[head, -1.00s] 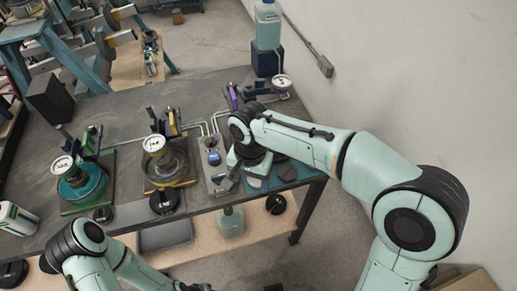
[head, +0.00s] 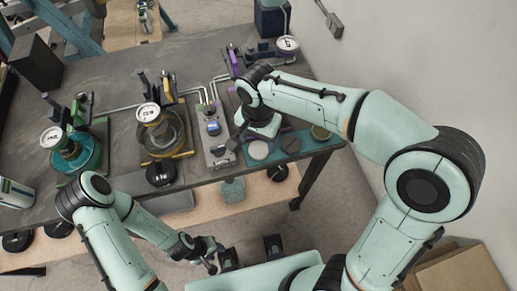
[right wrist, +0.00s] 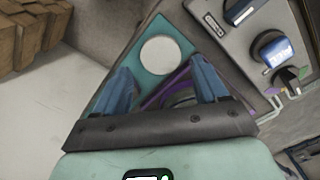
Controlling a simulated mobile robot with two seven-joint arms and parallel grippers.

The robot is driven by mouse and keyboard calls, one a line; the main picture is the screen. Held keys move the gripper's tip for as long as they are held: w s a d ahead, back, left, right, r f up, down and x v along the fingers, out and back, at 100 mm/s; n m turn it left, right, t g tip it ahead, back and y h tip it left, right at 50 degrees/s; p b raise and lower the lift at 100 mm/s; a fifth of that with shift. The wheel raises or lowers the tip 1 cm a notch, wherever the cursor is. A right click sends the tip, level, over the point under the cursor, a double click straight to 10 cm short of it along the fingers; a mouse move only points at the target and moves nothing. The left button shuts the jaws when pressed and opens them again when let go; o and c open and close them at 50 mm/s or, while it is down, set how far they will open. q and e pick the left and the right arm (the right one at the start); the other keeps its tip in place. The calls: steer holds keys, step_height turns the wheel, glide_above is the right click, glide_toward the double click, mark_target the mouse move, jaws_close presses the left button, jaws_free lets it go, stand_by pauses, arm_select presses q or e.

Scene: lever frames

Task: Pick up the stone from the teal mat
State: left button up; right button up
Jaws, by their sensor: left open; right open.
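The teal mat (head: 307,141) lies at the right front corner of the dark table. It carries a pale round disc (head: 259,150), a dark teal disc (head: 290,144) and an olive disc (head: 320,132). I cannot tell which of them is the stone. My right gripper (head: 240,142) is at the mat's left side, partly hidden by its own wrist. In the right wrist view, its blue fingers are apart and empty, with the teal mat (right wrist: 112,92) and pale disc (right wrist: 160,55) beyond them. My left gripper (head: 209,256) is open in front of the table, low and away from the mat.
A grey panel (head: 217,150) with a blue knob stands left of the mat. Gauges on yellow (head: 150,112) and green (head: 55,138) fixtures stand further left. A purple clamp (head: 233,60) is behind. A wall is at the right; brown boxes (head: 455,270) are on the floor.

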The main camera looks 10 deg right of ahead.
mark_target(258, 149)
step_height(258, 149, down, 5)
steer(key=shift+w+d+r, duration=0.1)
steer(key=shift+w+d, duration=0.05)
steer(key=c, duration=0.9)
steer(key=shift+o, duration=0.2)
steer(key=shift+r, duration=0.2)
